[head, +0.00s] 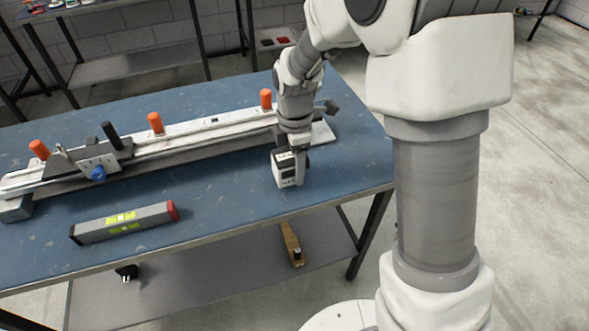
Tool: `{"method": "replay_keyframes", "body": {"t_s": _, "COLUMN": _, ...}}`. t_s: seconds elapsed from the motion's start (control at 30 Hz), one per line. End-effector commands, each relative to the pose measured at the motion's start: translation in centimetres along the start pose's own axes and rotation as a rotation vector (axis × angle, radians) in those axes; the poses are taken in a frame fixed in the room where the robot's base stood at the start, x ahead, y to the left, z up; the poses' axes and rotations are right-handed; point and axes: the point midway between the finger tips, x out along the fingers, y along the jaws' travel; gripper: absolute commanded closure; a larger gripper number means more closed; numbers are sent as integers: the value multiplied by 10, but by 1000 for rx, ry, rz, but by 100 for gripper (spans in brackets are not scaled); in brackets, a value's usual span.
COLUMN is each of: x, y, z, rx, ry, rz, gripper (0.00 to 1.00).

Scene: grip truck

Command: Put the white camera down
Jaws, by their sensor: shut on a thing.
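My gripper (294,154) points down over the right part of the blue table (235,205), at the end of my arm. It is shut on the white camera (287,171), a small boxy white body with dark parts on its face. The camera is upright, near the table's front right area. It is at or just above the tabletop; I cannot tell whether its base touches. My gripper hides the camera's top and part of its right side; one dark finger shows there.
A long metal rail device (180,145) with orange knobs lies behind and left of the camera. A grey level (125,222) with a red end lies at the front left. Clear tabletop lies between them and around the camera. A lower shelf (200,280) holds a wooden tool (291,243).

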Motion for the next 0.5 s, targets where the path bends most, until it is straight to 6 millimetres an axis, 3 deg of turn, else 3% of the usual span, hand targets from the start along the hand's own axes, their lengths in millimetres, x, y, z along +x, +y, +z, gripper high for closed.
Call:
{"method": "replay_keyframes", "body": {"t_s": 0.1, "x": 17, "y": 0, "z": -1, "rx": -3, "ry": 0, "rz": 0, "gripper": 60}}
{"method": "replay_keyframes", "body": {"t_s": 0.5, "x": 21, "y": 0, "z": 0, "rx": -1, "ry": 0, "rz": 2, "gripper": 60}}
